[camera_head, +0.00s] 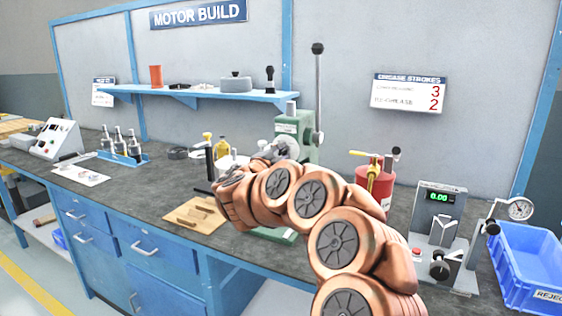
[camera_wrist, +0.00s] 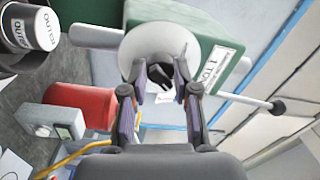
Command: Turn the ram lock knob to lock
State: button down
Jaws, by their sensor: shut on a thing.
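The green press (camera_head: 309,146) stands at the back of the bench, with its long lever (camera_head: 318,85) pointing up. In the wrist view the green press body (camera_wrist: 205,50) carries a pale round collar (camera_wrist: 145,38). The black ram lock knob (camera_wrist: 157,84) sits in front of this collar. My gripper (camera_wrist: 159,80) has its two fingers on either side of the knob, shut on it. In the head view my copper-coloured arm hides much of the press front, and the knob cannot be made out. I cannot read any lock marking.
A red container (camera_head: 374,183) with a yellow valve stands right of the press. A gauge stand with a green display (camera_head: 439,198) and a blue reject bin (camera_head: 527,262) are at the right. A wooden board (camera_head: 194,215) lies left of my arm. The bench's left part has free room.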

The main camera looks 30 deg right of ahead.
jog(key=shift+m, duration=0.4)
jog(key=c, duration=0.9)
grip_release()
jog(key=shift+o, duration=0.2)
jog(key=v, duration=1.2)
